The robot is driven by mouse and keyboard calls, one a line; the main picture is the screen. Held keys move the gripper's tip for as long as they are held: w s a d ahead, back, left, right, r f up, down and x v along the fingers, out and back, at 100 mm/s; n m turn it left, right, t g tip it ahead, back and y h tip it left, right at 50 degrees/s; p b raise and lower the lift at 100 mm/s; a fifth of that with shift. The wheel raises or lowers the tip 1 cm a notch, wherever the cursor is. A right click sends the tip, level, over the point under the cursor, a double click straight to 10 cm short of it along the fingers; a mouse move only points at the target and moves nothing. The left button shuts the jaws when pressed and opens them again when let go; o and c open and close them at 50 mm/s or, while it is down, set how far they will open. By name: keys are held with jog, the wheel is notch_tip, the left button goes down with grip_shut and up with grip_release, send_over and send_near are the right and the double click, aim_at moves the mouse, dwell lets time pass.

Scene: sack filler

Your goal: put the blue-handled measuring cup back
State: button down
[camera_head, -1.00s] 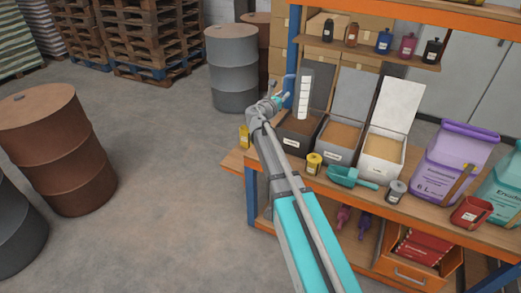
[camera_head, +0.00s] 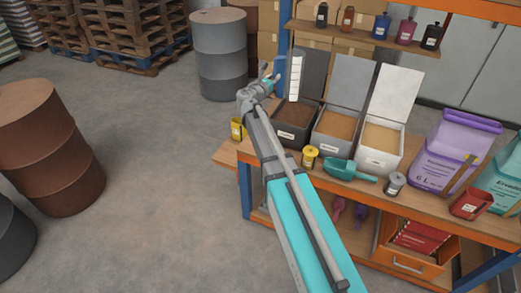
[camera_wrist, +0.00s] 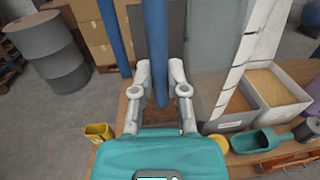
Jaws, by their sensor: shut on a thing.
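My gripper (camera_wrist: 160,88) is shut on a long blue handle (camera_wrist: 155,45), which stands upright between the fingers in the wrist view. I take it for the handle of the blue-handled measuring cup. Its upper end runs out of the top of that view, and I cannot make out the cup part. In the head view my gripper (camera_head: 271,83) is raised at the left end of the bench, beside the open dark bin (camera_head: 292,138). In the wrist view brown contents show beyond the fingers.
The grey bin (camera_head: 332,145) and white bin (camera_head: 378,160) stand open right of the dark one, lids up. A yellow cup (camera_head: 237,129), yellow-topped jar (camera_head: 309,158) and teal scoop (camera_head: 350,170) sit near the front edge. A blue rack post (camera_wrist: 112,35) stands close left of my gripper.

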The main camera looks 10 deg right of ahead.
jog(key=s+a+f+n+t+y+b, duration=0.1)
jog(key=a+f+b, duration=0.2)
jog(key=f+b, duration=0.5)
jog(key=s+a+f+n+t+y+b, duration=0.1)
jog(key=s+a+f+y+b, duration=0.1)
jog(key=f+b, duration=0.6)
jog(key=s+a+f+n+t+y+b, duration=0.1)
jog(key=s+a+f+b, duration=0.1)
jog(key=a+f+b, duration=0.3)
jog(key=shift+s+f+b, duration=0.25)
jog(key=shift+f+b, duration=1.5)
jog(key=shift+w+a, duration=0.1)
jog(key=w+f+b, duration=0.9)
jog(key=w, duration=0.4)
jog(key=shift+a, duration=0.35)
